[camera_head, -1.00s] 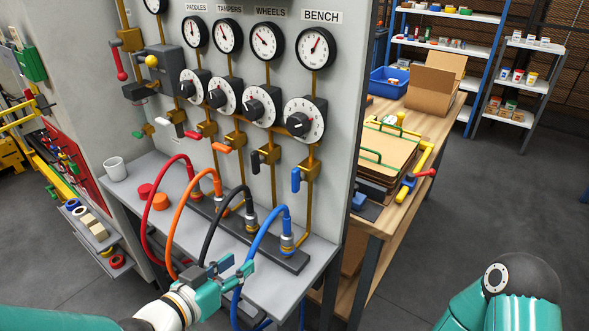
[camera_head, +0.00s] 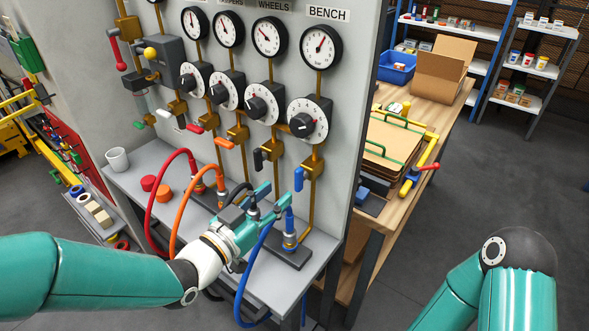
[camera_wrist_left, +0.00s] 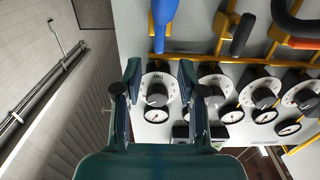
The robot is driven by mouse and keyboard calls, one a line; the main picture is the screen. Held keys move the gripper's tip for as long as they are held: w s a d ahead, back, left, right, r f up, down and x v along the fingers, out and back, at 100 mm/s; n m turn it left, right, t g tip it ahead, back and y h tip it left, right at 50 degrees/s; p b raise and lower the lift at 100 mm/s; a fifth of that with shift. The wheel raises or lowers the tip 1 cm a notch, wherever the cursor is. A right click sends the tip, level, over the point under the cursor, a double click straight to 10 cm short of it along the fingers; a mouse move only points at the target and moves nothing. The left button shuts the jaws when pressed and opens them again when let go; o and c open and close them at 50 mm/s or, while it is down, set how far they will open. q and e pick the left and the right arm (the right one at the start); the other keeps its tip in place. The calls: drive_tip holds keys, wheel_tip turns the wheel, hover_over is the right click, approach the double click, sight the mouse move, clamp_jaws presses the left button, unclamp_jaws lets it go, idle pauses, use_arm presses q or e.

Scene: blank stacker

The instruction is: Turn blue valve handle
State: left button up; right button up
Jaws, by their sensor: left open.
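The blue valve handle (camera_head: 298,179) hangs on the rightmost brass valve, below the BENCH dial. My left gripper (camera_head: 275,199) is open, in front of the panel, lower and to the left of that handle, near the top of the blue hose (camera_head: 258,262). My right gripper is out of view.
Black (camera_head: 258,160), orange (camera_head: 223,142) and other handles stand to the left. Red (camera_head: 152,205) and orange (camera_head: 177,222) hoses rise from the grey shelf (camera_head: 278,290). A wooden workbench (camera_head: 367,241) stands right of the panel. My right arm is at lower right.

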sight(296, 177)
use_arm(q)
drive_tip(key=p+x, duration=0.1)
drive_tip(key=x, duration=0.6)
drive_tip(key=shift+w+d+p, duration=0.2)
drive_tip(key=shift+p, duration=0.2)
drive_tip(key=shift+c, duration=0.2)
clamp_jaws()
